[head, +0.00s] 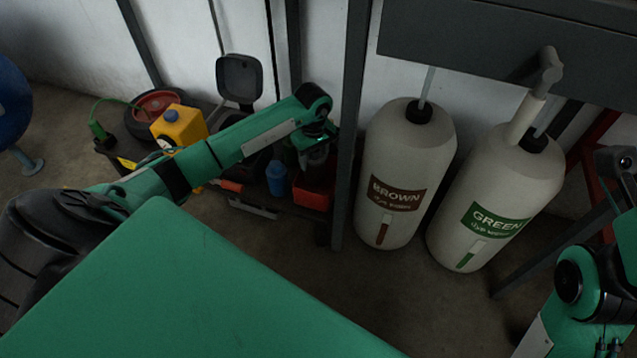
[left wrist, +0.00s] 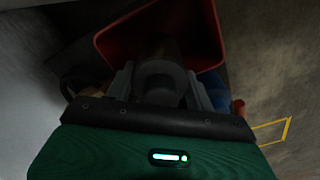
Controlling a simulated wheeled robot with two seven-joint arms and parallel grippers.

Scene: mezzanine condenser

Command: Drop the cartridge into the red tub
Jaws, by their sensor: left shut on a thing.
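My left gripper (head: 316,160) points down over the red tub (head: 312,198), which stands at the right end of a low dark cart. In the left wrist view my left gripper (left wrist: 163,85) is shut on the cartridge (left wrist: 162,78), a dark grey cylinder seen end-on between the fingers. The open mouth of the red tub (left wrist: 205,62) lies beyond the cartridge, and its inside is dark. How far the cartridge is above the tub floor cannot be told. In the head view the gripper mostly hides the cartridge. Only part of my right arm shows, at the lower right.
A blue bottle (head: 277,178) stands just left of the tub. A yellow container (head: 180,127) and a black bin with a raised lid (head: 240,80) are further left. A grey post (head: 350,130) and two large white tanks, BROWN (head: 408,150) and GREEN (head: 500,180), stand to the right.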

